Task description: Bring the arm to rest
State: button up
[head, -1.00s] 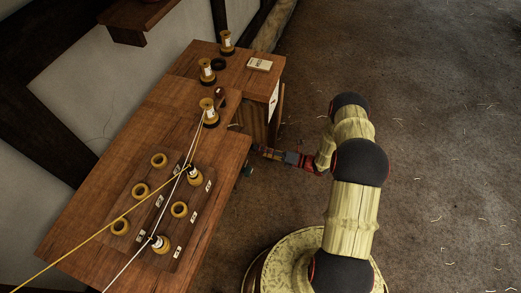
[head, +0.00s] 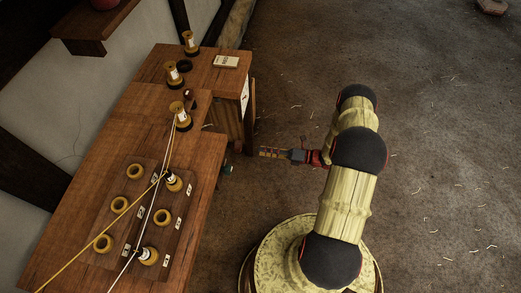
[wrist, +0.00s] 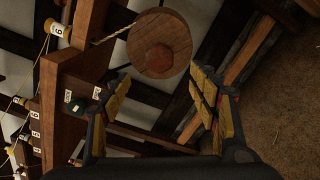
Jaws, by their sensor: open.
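My gripper (head: 272,153) is at the end of my bent arm (head: 347,205), just right of the wooden bench (head: 105,160) in the head view. It points left toward the bench's right edge and appears apart from it. In the wrist view my gripper (wrist: 158,88) has its two yellow-padded fingers spread wide with nothing between them. A round wooden piece (wrist: 160,45) hanging on a rope shows beyond the fingertips.
The bench holds several yellow rings and bobbins, with yellow and white cords running across. A small white box (head: 226,62) lies at the far end. A wall shelf (head: 95,25) is at upper left. The brown floor (head: 440,150) right of my arm is open, with scattered straw bits.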

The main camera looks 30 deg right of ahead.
dwell(0.5)
jog(key=s+a+f+n+g, duration=0.3)
jog(key=s+a+n+g, duration=0.2)
jog(key=s+n, duration=0.25)
jog(key=s+r+n+g+h, duration=0.1)
jog(key=s+r+n+g, duration=0.4)
jog(key=s+r+n, duration=0.15)
jog(key=s+d+r+n+g+h, duration=0.1)
jog(key=s+r+n+h, duration=0.1)
jog(key=r+n+h, duration=0.65)
jog(key=s+d+r+n+g+h, duration=0.1)
jog(key=s+r+n+h, duration=0.2)
jog(key=r+n, duration=1.05)
jog(key=s+a+r+t, duration=0.1)
jog(key=a+r+t, duration=0.1)
jog(key=r, duration=0.5)
jog(key=s+a+r+n+t+h, duration=0.1)
jog(key=a+r+t, duration=0.1)
jog(key=r, duration=0.5)
jog(key=s+a+r+t+h+p, duration=0.1)
jog(key=a+r+t, duration=0.2)
jog(key=r, duration=0.5)
jog(key=shift+s+a+n, duration=0.25)
jog(key=shift+n, duration=0.15)
